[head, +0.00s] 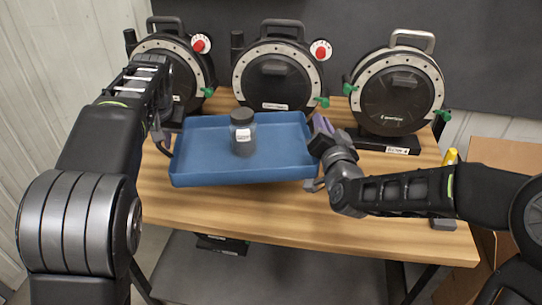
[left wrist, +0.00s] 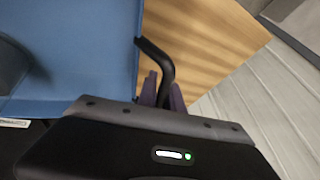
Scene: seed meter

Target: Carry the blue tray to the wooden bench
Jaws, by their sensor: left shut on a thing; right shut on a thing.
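The blue tray (head: 205,170) is level over the wooden bench (head: 270,220). I cannot tell whether its underside touches the bench top. A dark-lidded jar (head: 242,135) with a white label stands upright in it. My left gripper (head: 163,138) is shut on the tray's left side. In the left wrist view its purple fingers (left wrist: 163,92) close around a black bar-like handle (left wrist: 157,58) at the edge of the tray (left wrist: 85,60). My right gripper (head: 318,150) is at the tray's right side, shut on it; its grip is partly hidden by the wrist.
Three round black seed meters with pale rims, at left (head: 180,70), middle (head: 275,75) and right (head: 397,88), stand along the bench's back. A yellow-topped item (head: 450,157) is at the right end. A cardboard box (head: 495,152) stands at right. The bench's front strip is clear.

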